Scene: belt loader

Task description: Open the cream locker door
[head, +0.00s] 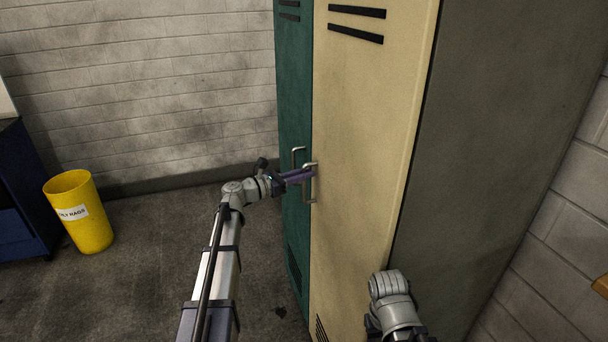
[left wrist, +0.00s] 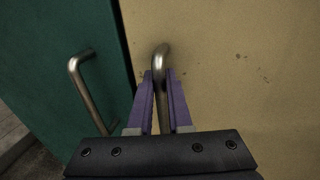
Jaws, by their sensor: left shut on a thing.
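The cream locker door (head: 365,130) stands in the middle of the head view and looks closed. It also fills the right of the left wrist view (left wrist: 245,60). Its metal handle (head: 313,190) is a vertical bar near the door's left edge. My left gripper (head: 309,174) is shut on this handle. In the left wrist view the purple fingers (left wrist: 162,85) lie on both sides of the handle (left wrist: 160,60), whose lower part is hidden between them. My right arm shows at the lower right of the head view, but its gripper fingers cannot be made out.
A green locker door (head: 294,110) with its own handle (left wrist: 90,90) stands just left of the cream one. A yellow bin (head: 88,232) and a dark blue cabinet (head: 22,215) stand at the left. The floor (head: 140,290) before the lockers is clear.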

